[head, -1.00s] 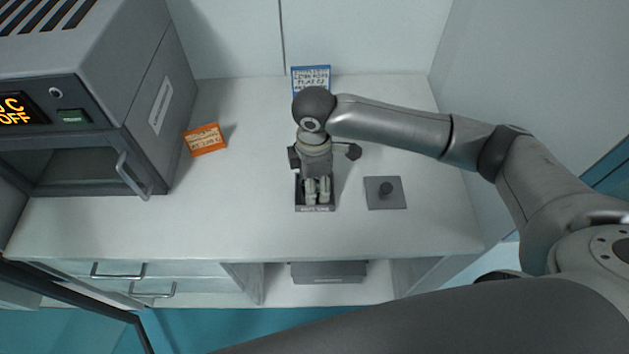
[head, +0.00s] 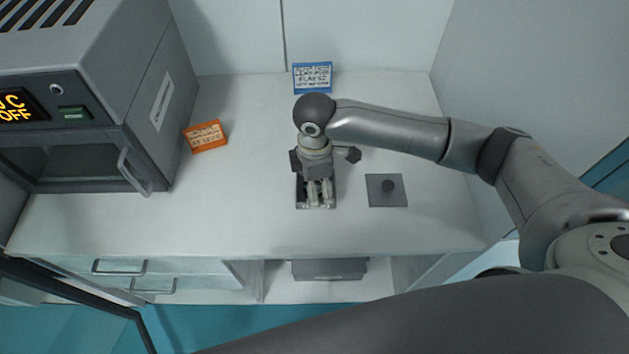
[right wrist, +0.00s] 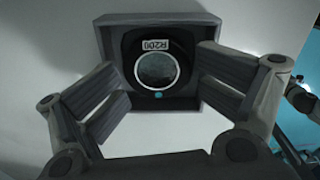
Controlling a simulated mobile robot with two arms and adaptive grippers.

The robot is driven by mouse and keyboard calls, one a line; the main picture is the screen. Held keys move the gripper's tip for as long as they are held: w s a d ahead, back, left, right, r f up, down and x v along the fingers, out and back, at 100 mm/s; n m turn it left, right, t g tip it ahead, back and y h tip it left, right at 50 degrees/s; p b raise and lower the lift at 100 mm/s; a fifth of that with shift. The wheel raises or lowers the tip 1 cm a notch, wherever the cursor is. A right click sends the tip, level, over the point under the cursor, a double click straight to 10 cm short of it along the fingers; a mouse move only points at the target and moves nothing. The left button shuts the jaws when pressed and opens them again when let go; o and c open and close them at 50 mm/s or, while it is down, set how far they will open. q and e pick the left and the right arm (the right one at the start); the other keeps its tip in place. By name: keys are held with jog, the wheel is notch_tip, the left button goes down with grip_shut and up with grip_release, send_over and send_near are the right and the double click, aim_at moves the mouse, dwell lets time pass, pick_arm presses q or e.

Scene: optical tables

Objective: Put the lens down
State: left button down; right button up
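The lens (right wrist: 157,70) is a round glass in a dark ring mount with a white "R200" label and a small blue dot. In the right wrist view it sits within a dark grey square holder (right wrist: 112,38), between the fingers of my right gripper (right wrist: 162,88). The fingers are spread, with a gap to the lens on both sides, so the gripper is open. In the head view my right gripper (head: 320,194) points down over the dark holder (head: 315,206) on the white worktop, and it hides the lens there. My left gripper is not in view.
An orange sign (head: 206,136) and a blue-edged sign (head: 313,77) stand behind. A grey oven (head: 150,90) reading "OFF" is at left. The worktop (head: 240,205) between is clear.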

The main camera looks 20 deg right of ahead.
jog(key=shift+d, duration=0.1)
dwell(0.4)
jog(key=shift+r, duration=0.55)
notch_tip(320, 180, up, 12)
jog(key=b, duration=0.1)
jog(key=shift+r+b, duration=0.15)
jog(key=shift+b, duration=0.15)
